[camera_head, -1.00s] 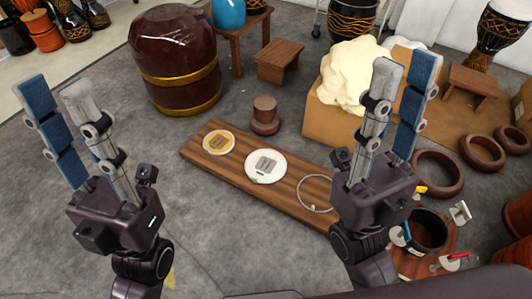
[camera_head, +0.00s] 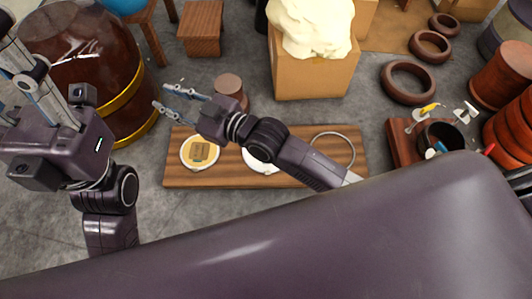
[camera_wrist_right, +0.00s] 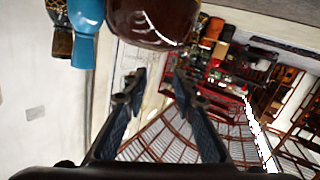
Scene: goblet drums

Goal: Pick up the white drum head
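The white drum head (camera_head: 251,163), a flat pale disc, lies on the long wooden board (camera_head: 290,176). My right forearm crosses above it and hides much of it. My right gripper (camera_head: 162,97) is open and empty, its fingers pointing left beyond the board's back left corner. In the right wrist view my right gripper (camera_wrist_right: 158,85) shows two spread fingers with nothing between them; the drum head is not in that view. My left gripper (camera_head: 8,45) is at the upper left, its fingers apart and partly cut off by the picture edge.
A tan drum head (camera_head: 200,152) lies on the board's left end and a thin ring (camera_head: 334,150) on its right. A brown barrel drum (camera_head: 85,55) stands between the grippers. A small brown cylinder (camera_head: 229,87) and a cardboard box (camera_head: 312,75) stand behind the board.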

